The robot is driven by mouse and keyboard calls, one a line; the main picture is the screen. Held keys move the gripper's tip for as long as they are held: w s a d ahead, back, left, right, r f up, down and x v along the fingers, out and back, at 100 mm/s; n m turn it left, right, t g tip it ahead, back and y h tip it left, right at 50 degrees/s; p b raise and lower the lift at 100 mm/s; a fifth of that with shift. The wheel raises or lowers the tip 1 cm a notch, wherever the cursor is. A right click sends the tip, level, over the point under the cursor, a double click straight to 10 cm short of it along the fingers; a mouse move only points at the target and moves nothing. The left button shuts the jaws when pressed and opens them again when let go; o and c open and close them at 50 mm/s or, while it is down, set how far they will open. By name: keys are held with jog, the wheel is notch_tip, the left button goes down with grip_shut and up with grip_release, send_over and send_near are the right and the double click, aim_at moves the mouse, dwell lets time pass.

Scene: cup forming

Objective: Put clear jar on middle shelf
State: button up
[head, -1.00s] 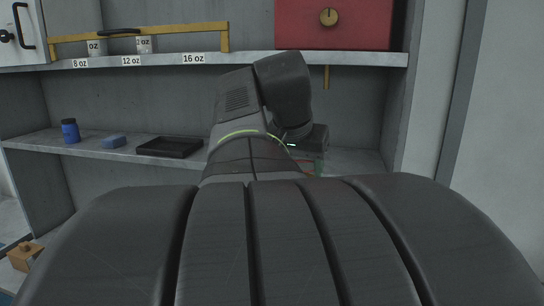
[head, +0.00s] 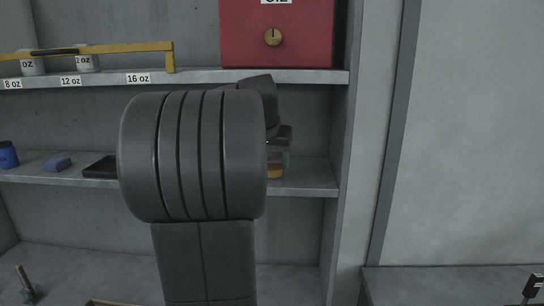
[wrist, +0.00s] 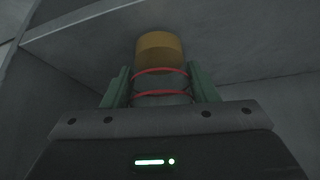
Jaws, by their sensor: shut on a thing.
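My gripper (head: 279,152) is mostly hidden behind my own arm in the head view, at the right end of the middle shelf (head: 310,177). In the wrist view its green fingers (wrist: 161,90) are shut on the clear jar (wrist: 160,52). The jar has an amber-yellow part beyond the fingers, and two red bands cross between them. In the head view the jar's yellow part (head: 275,172) shows just below the gripper, at the height of the middle shelf. I cannot tell whether it touches the shelf.
A dark tray (head: 101,168), a blue sponge (head: 58,164) and a blue bottle (head: 8,156) stand left on the middle shelf. Above are a red box (head: 275,45) and several size labels, with cups behind a yellow rail (head: 120,48). A side wall (head: 355,150) bounds the right.

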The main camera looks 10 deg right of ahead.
jog(key=shift+w+d+p, duration=0.3)
jog(key=shift+w, duration=0.2)
jog(key=shift+f, duration=0.3)
jog(key=shift+s+a, duration=0.1)
jog(key=shift+s, duration=0.1)
jog(key=o, duration=0.7)
jog(key=shift+w+f, duration=0.1)
jog(key=shift+f, duration=0.1)
jog(key=shift+c, duration=0.2)
jog(key=o, duration=0.4)
jog(key=shift+r, duration=0.1)
jog(key=shift+r, duration=0.1)
jog(key=b+v, duration=0.1)
jog(key=v, duration=1.1)
jog(key=shift+r, duration=0.1)
